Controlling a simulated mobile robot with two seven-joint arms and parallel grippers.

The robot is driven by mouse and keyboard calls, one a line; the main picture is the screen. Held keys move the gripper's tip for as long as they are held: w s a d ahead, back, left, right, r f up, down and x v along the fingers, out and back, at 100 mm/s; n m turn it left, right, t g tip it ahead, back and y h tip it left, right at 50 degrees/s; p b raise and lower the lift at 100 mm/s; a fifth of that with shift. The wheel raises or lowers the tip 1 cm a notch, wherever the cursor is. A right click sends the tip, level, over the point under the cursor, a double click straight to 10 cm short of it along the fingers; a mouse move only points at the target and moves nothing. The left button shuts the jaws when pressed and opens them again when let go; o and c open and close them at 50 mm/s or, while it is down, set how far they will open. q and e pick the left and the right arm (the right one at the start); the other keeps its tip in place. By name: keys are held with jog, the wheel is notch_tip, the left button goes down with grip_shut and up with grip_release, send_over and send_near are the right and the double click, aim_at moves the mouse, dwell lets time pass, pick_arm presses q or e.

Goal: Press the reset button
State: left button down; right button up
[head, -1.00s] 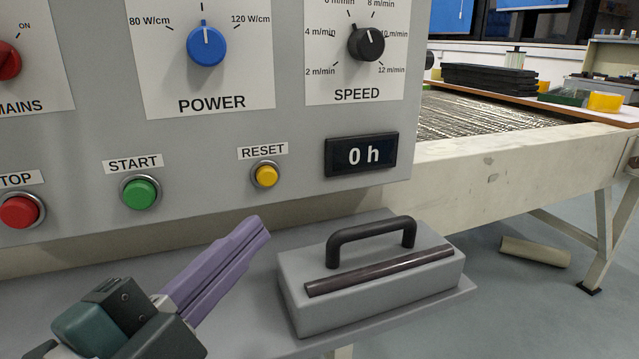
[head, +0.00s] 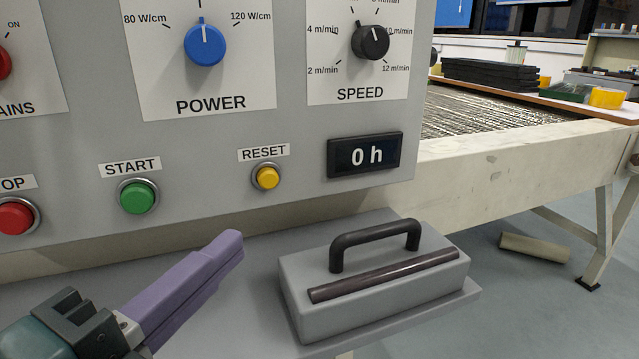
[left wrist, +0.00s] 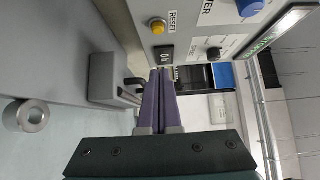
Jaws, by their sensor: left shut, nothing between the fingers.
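The yellow reset button (head: 267,177) sits on the grey control panel (head: 300,120) under its RESET label, and it also shows in the left wrist view (left wrist: 157,26). My left gripper (head: 234,240) is shut and empty, its purple fingers together. In the head view its tips are below and slightly left of the button, apart from it. In the left wrist view the fingers (left wrist: 160,75) point toward the panel side, with the button above the tips. My right gripper is not in view.
The green start button (head: 137,197) and a red stop button (head: 16,217) lie left of the reset button. A display (head: 364,155) reading 0 h is to its right. A grey block with a black handle (head: 375,237) stands on the ledge below, right of my gripper.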

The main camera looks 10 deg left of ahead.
pick_arm(q)
jog(key=p, duration=0.1)
send_near(278, 179)
jog(key=w+d, duration=0.3)
jog(key=w+a, duration=0.1)
jog(key=w, duration=0.1)
jog(key=shift+w+a, duration=0.4)
jog(key=shift+f, duration=0.1)
